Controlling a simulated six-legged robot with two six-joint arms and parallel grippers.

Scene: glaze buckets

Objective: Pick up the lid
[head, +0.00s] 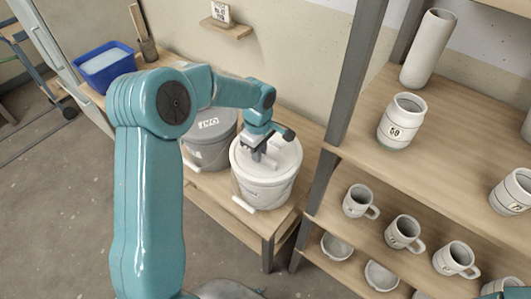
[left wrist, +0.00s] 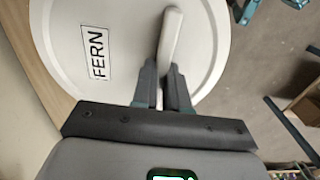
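The white lid (left wrist: 112,78) marked FERN fills much of the left wrist view, with a raised bar handle (left wrist: 170,35) across it. In the head view the lid (head: 284,152) sits on the white bucket (head: 264,190) on the wooden bench. My left gripper (head: 258,153) reaches down over the lid. In the left wrist view its two dark fingers (left wrist: 163,75) are close together, one on each side of the handle, and look shut on it. The fingers cover the handle's near end. My right gripper is not in view.
A grey bucket (head: 210,145) stands just left of the white one, partly behind my arm. A dark shelf post (head: 340,110) and shelves with mugs (head: 403,232) and a jar (head: 401,122) rise close on the right. A blue bin (head: 105,66) is at the far left.

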